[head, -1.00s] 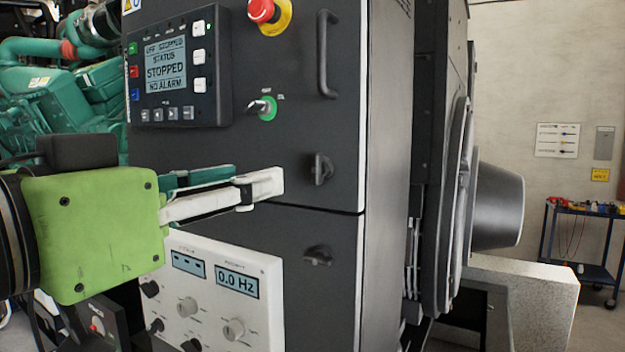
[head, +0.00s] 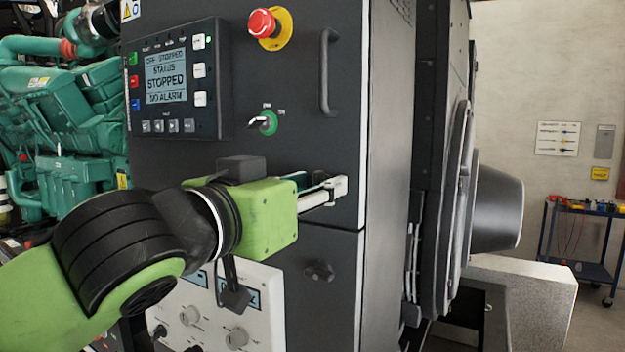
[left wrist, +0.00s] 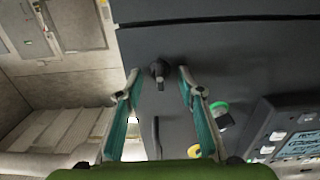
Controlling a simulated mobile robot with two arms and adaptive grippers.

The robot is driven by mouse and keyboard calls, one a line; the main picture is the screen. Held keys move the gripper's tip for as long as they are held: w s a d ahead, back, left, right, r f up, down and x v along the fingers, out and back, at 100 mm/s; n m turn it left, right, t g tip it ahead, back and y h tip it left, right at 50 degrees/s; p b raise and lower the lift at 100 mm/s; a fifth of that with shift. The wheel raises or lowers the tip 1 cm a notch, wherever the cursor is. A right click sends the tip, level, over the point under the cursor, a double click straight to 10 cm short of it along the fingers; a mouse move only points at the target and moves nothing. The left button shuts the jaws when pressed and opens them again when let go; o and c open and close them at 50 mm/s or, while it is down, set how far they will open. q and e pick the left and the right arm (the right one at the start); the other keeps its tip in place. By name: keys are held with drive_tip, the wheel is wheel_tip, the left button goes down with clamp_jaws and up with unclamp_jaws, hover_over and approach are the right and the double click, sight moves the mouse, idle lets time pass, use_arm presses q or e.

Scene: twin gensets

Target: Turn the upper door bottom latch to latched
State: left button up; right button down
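The upper door (head: 285,70) of the dark cabinet is closed. Its bottom latch (left wrist: 158,72) is a small dark knob with a short lever, seen in the left wrist view just below the door seam, its lever pointing down the picture. In the head view my gripper hides it. My left gripper (head: 338,187) is at the bottom of the upper door. In the left wrist view its fingers (left wrist: 158,77) are apart, one on each side of the latch, with gaps visible. I cannot tell how deep the tips reach. My right gripper is not in view.
A lower door latch (head: 319,270) sits beneath the seam. Above are a door handle (head: 328,72), a red emergency stop (head: 263,23), a key switch (head: 265,122) and a control panel (head: 175,80). A blue cart (head: 583,240) stands at the far right.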

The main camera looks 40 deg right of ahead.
use_arm(q)
drive_tip(key=shift+c, duration=0.4)
clamp_jaws()
drive_tip(key=shift+m, duration=0.3)
drive_tip(key=shift+r+m+p, duration=0.1)
drive_tip(key=shift+m+p, duration=0.65)
drive_tip(key=shift+m, duration=0.25)
drive_tip(key=m+p, duration=0.2)
drive_tip(key=m, duration=0.2)
drive_tip(key=shift+s+m, duration=0.1)
drive_tip(key=shift+m, duration=0.2)
drive_tip(key=m+p, duration=0.1)
drive_tip(key=m, duration=0.2)
drive_tip(key=m+p, duration=0.1)
drive_tip(key=m, duration=0.3)
drive_tip(key=m+p, duration=0.1)
drive_tip(key=m, duration=0.2)
drive_tip(key=shift+s+f+m+p, duration=0.1)
drive_tip(key=shift+f+m+p, duration=0.2)
drive_tip(key=shift+m+p, duration=0.1)
